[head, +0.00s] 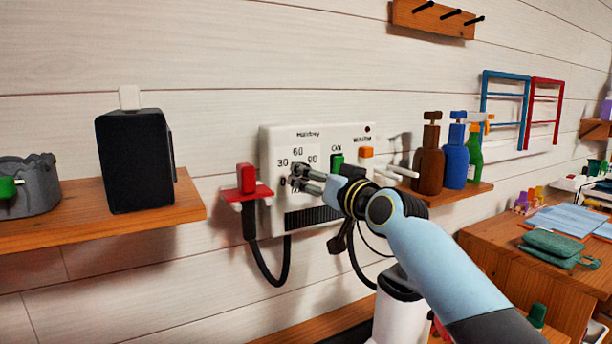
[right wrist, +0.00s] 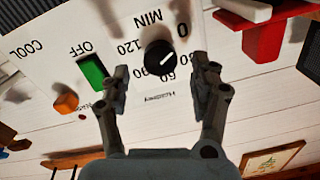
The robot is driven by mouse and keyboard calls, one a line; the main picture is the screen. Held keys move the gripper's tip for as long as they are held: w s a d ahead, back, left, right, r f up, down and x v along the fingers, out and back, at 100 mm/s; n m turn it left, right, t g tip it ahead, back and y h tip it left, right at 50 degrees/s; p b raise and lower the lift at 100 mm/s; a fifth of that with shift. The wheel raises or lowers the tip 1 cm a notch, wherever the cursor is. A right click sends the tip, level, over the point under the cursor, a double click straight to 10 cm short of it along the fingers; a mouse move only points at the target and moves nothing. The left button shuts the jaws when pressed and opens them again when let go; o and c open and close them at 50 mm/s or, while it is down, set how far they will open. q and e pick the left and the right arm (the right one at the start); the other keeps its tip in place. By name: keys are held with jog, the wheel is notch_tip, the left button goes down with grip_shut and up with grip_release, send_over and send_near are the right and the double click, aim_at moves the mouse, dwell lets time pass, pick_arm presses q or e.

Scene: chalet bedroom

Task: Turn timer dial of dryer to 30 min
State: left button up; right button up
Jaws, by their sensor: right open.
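The dryer (head: 290,140) is a white box on the plank wall in the head view, with minute numbers on its front. Its black timer dial (right wrist: 157,60) shows in the right wrist view, where the picture is turned over. In the right wrist view my right gripper (right wrist: 163,76) is open, one finger on each side of the dial, with visible gaps. My left gripper is not in view.
A green switch (head: 336,161) and an orange button (head: 366,152) sit right of the dial. A red holder (head: 246,178) with a black hose is at the dryer's left. Several bottles (head: 428,155) stand on a shelf to the right; a black speaker-like box (head: 135,160) stands left.

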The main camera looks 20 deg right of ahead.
jog(key=shift+w+a, duration=0.15)
jog(key=shift+w, duration=0.65)
jog(key=shift+w+a, duration=0.15)
jog(key=shift+w, duration=0.65)
jog(key=shift+c, duration=0.5)
jog(key=c, duration=1.1)
jog(key=shift+m, duration=0.3)
jog(key=m+p, duration=0.3)
jog(key=m, duration=0.8)
jog(key=shift+f+m, duration=0.1)
jog(key=shift+m, duration=0.2)
